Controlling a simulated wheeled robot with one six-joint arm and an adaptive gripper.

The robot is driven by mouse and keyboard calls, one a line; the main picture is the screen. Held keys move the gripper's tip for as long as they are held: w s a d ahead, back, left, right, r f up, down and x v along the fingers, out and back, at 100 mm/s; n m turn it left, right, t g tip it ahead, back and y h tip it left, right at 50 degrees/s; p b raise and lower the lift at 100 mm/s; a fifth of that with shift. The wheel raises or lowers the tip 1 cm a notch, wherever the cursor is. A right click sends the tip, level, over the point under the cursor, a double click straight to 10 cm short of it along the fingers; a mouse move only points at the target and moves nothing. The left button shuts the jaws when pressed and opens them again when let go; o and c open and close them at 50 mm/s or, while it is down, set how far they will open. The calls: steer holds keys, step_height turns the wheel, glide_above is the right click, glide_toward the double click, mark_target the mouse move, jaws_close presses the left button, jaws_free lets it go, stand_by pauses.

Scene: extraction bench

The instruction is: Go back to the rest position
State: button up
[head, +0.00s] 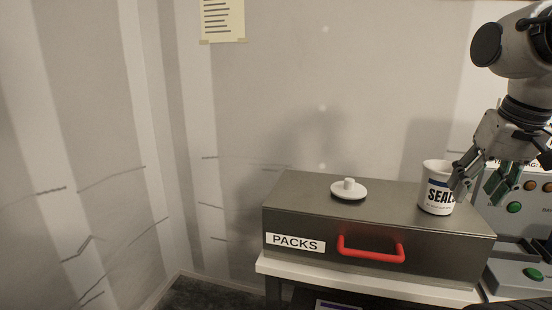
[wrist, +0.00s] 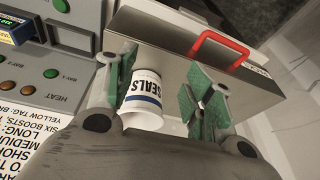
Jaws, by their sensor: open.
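My gripper (head: 478,188) is open at the right of the head view, with its fingers pointing down beside the white cup labelled SEALS (head: 436,196). One finger overlaps the cup's right edge. In the wrist view my gripper (wrist: 160,82) has its green-padded fingers spread, and the SEALS cup (wrist: 145,88) shows between them. I cannot tell whether a finger touches the cup. The cup stands upright on the grey PACKS box (head: 385,226).
A white lid with a knob (head: 349,190) lies on the box. The box has a red handle (head: 371,250) and sits on a white shelf (head: 300,273). A control panel with buttons (wrist: 62,78) stands close beside it. The wall area at left is free.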

steer(key=s+f, duration=0.1)
steer(key=s+f+n, duration=0.1)
steer(key=f+n+t, duration=0.1)
steer(key=shift+s+a+f, duration=0.2)
steer(key=shift+s+f, duration=0.15)
steer(key=shift+s, duration=0.05)
